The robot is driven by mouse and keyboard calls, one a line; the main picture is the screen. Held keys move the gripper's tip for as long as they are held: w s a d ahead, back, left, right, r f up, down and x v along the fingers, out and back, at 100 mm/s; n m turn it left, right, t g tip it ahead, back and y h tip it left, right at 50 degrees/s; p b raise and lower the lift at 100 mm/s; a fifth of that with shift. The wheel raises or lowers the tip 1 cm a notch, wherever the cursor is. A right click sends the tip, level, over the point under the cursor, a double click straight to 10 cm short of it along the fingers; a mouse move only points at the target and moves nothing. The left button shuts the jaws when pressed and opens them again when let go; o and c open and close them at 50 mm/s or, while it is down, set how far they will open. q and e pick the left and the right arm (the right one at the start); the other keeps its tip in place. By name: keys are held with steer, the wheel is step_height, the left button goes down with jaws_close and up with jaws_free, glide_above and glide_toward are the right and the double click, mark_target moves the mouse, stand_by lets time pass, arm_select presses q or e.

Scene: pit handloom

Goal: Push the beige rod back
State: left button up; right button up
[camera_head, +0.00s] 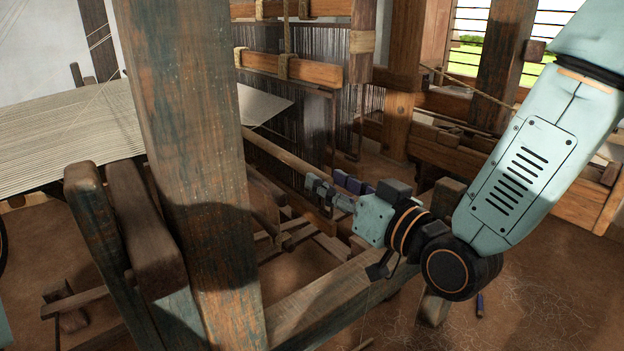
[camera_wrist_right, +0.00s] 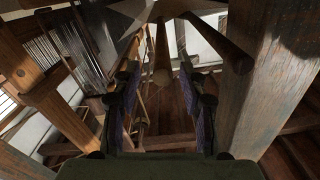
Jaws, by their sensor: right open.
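The beige rod (camera_head: 275,150) runs from behind the thick post toward my right gripper in the head view. In the right wrist view a pale rod (camera_wrist_right: 161,58) points toward me, its round end between the two fingers near their tips. My right gripper (camera_head: 326,187) is open, with its fingers around the near end of the rod. I cannot tell whether a finger touches it. The far part of the rod is hidden behind the post in the head view. My left gripper is not in view.
A thick worn wooden post (camera_head: 195,190) stands close left of my right gripper. Cream warp threads (camera_head: 60,135) stretch at the left. The heddle frame (camera_head: 300,75) hangs behind. A low beam (camera_head: 320,300) crosses below my gripper. Earth floor (camera_head: 530,300) is open at right.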

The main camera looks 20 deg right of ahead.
mark_target(310, 166)
steer(key=x, duration=0.3)
steer(key=shift+w+a+r, duration=0.1)
steer(key=shift+w+a, duration=0.05)
steer(key=shift+a, duration=0.25)
steer(key=shift+d+x, duration=0.25)
steer(key=shift+x, duration=0.85)
steer(key=shift+a, duration=0.1)
steer(key=shift+c, duration=0.3)
steer(key=c, duration=0.4)
jaws_close()
